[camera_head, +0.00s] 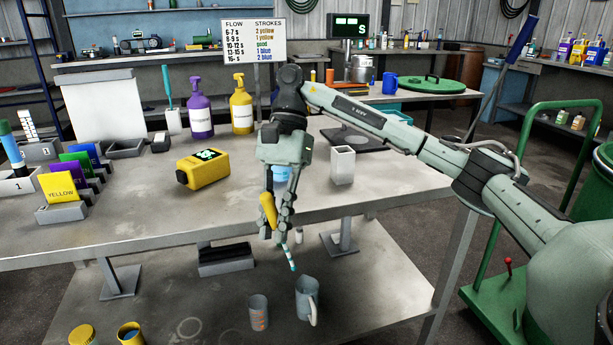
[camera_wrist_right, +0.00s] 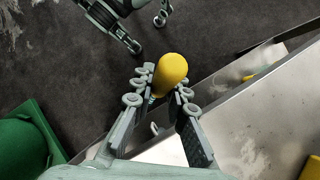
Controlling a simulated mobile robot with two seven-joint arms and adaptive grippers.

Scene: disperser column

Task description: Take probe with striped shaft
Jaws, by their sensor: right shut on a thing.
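The probe has a yellow handle (camera_head: 268,210) and a thin shaft with pale blue and white bands (camera_head: 289,258). My right gripper (camera_head: 274,230) is shut on the handle and holds the probe in front of the bench's front edge, shaft slanting down. In the right wrist view the rounded yellow handle end (camera_wrist_right: 171,69) sits between the fingers; the shaft is mostly hidden. My left gripper (camera_wrist_right: 148,33) shows at the top of the right wrist view with its fingers apart and nothing between them. It is not seen in the head view.
Below the probe, a grey mug (camera_head: 307,297) and a marked cup (camera_head: 258,312) stand on the lower shelf (camera_head: 380,285). On the bench (camera_head: 120,228) are a yellow device (camera_head: 203,168), a white square holder (camera_head: 343,164) and pump bottles (camera_head: 200,115). A green cart (camera_head: 490,290) stands right.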

